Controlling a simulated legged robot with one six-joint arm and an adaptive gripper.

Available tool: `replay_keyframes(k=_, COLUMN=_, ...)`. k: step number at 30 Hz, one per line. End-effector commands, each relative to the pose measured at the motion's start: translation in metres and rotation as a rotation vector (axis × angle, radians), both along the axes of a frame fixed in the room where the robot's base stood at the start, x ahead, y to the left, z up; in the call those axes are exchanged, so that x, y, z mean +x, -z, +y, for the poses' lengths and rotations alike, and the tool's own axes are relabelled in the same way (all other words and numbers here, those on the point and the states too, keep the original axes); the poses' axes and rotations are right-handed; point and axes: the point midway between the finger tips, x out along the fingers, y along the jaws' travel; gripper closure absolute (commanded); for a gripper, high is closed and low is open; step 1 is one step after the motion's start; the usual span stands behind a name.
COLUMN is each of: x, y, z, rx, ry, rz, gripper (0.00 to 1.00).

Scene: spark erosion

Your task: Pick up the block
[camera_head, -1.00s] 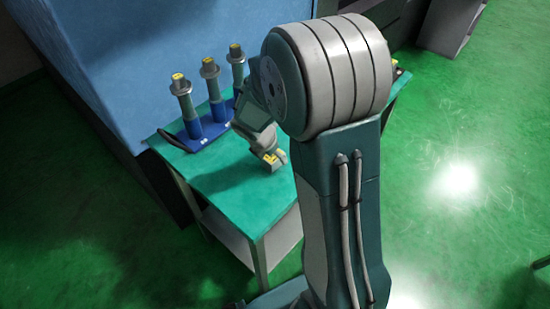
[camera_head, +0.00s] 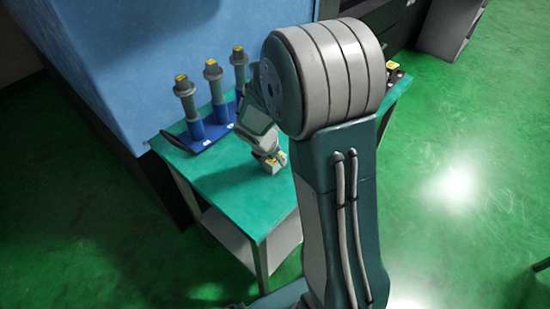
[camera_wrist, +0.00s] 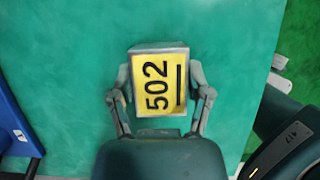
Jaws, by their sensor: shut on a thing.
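The block (camera_wrist: 158,84) has a yellow top face marked 502 with a black bar and a grey border. In the wrist view it sits between the two fingers of my gripper (camera_wrist: 160,95), which is shut on it from both sides. In the head view the block (camera_head: 281,157) shows only in part, low at the green table top (camera_head: 220,175), with my gripper (camera_head: 272,162) around it. My arm hides much of this area. I cannot tell whether the block touches the table.
A blue rack (camera_head: 196,144) with several upright grey-green holders with yellow tops stands at the table's back left, by a blue wall (camera_head: 190,50). The table's front left is clear.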

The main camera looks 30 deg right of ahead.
Motion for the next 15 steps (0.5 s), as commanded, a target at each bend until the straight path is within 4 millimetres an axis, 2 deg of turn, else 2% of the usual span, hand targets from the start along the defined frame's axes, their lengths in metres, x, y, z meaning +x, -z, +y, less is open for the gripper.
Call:
replay_keyframes(k=7, x=0.000, y=-0.035, z=0.002, rx=0.000, ry=0.000, rz=-0.009, gripper=0.97)
replay_keyframes(k=15, x=-0.033, y=-0.093, z=0.042, rx=0.000, ry=-0.003, rz=-0.009, gripper=0.97)
